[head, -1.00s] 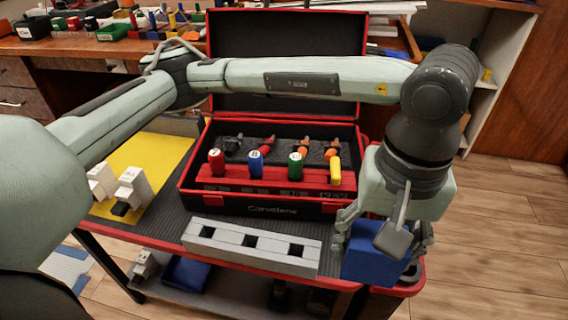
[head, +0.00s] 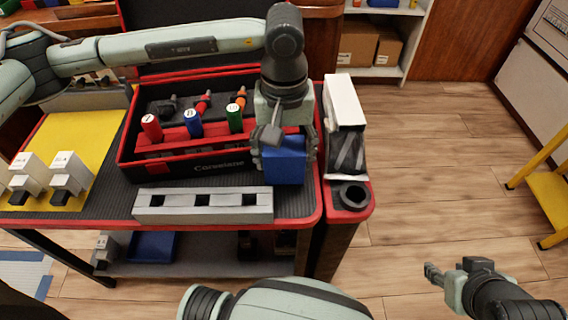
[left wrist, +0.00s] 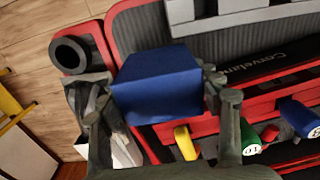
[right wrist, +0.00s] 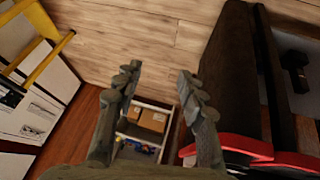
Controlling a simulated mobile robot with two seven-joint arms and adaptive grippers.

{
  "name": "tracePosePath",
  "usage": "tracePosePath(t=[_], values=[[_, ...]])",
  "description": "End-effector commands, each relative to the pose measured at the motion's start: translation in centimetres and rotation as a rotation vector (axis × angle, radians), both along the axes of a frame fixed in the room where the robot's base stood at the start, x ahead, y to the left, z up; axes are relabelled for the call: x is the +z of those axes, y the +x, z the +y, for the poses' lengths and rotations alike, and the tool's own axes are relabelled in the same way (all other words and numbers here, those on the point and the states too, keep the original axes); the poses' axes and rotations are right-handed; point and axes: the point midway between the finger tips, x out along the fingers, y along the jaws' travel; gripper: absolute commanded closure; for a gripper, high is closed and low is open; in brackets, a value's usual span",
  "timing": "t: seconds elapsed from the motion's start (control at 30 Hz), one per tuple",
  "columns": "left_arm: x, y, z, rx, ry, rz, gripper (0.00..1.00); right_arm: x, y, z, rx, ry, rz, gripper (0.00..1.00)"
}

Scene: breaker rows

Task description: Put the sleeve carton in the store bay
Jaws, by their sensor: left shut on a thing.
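My left gripper (head: 283,145) is shut on a blue box (head: 284,165), held in front of the red and black toolbox's right end; the box also shows between the fingers in the left wrist view (left wrist: 158,85). It bears no readable label, so I cannot tell for sure that it is the sleeve carton. My right gripper (right wrist: 158,82) is open and empty, over the floor right of the cart; it also shows at lower right in the head view (head: 452,272). No place marked as the store bay is readable; a white shelf (head: 375,72) with brown cartons stands behind.
The open toolbox (head: 215,165) holds several numbered tools. A grey slotted block (head: 203,204) lies before it. A side ledge right of the cart carries a white box (head: 343,100), a clear bag (head: 346,152) and a black ring (head: 351,195). A yellow stand (head: 552,190) is far right.

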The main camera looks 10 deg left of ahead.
Motion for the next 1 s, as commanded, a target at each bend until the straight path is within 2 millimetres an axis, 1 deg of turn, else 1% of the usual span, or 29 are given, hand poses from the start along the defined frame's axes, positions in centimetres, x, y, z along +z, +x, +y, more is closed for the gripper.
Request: tracePosePath(t=[0.13,0.23,0.47,1.0], values=[[-2.3,-0.1,0.0,0.002,0.002,0.004,0.73,-0.1,-0.3,-0.2,-0.003,-0.003,0.012,0.6],[-3.1,0.0,0.0,0.001,0.001,0.001,0.73,-0.2,-0.5,-0.3,-0.008,-0.007,0.024,0.6],[-3.1,0.0,0.0,0.0,0.0,-0.001,0.73,-0.3,-0.6,-0.4,-0.009,-0.008,0.027,0.6],[-3.3,0.0,0.0,0.0,0.0,0.0,0.73,0.2,0.7,0.5,0.013,0.009,-0.037,0.6]])
